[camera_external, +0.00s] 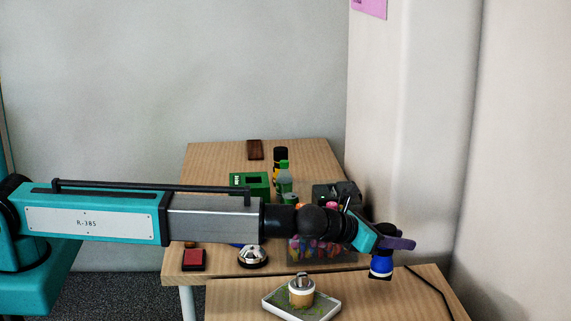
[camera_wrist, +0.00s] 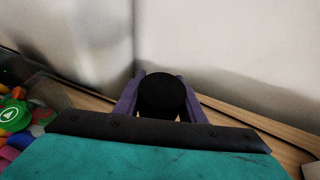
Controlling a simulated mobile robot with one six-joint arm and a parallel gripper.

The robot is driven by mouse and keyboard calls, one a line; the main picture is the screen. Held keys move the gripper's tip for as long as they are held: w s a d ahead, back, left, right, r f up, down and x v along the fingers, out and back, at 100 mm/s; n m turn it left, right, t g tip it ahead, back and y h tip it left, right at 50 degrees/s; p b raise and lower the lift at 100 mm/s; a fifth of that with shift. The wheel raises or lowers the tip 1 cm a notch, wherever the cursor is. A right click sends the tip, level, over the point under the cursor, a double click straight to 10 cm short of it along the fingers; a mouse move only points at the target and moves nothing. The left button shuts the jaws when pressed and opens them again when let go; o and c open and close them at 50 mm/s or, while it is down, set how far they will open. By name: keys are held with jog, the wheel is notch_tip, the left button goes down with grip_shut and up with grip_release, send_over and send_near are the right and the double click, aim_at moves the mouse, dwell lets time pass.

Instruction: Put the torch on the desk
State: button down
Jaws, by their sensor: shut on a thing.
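My gripper (camera_external: 398,243) with purple fingers is shut on the torch (camera_external: 381,265). The torch has a blue body and a black end, and hangs upright, pointing down. In the wrist view, its round black top (camera_wrist: 161,92) sits between the purple fingers. The rest of the torch is hidden there. The torch is over or near the right part of the wooden desk. I cannot tell whether its lower end touches anything. Two wooden surfaces show: the back desk (camera_external: 210,165) and a nearer one (camera_external: 230,298).
On the back desk are a green box (camera_external: 250,183), green bottle (camera_external: 284,178), red-topped box (camera_external: 193,259), silver bell (camera_external: 252,256) and clear bin of coloured pieces (camera_external: 318,248). A tray (camera_external: 318,310) holding a short metal-topped cylinder (camera_external: 301,290) is on the nearer surface. A wall stands close on the right.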

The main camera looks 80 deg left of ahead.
jog(key=shift+f, duration=1.85)
jog(key=shift+f, duration=0.1)
jog(key=c, duration=1.2)
grip_release()
jog(key=shift+o, duration=0.2)
jog(key=shift+s, duration=0.1)
jog(key=v, duration=1.2)
jog(key=shift+b, duration=0.3)
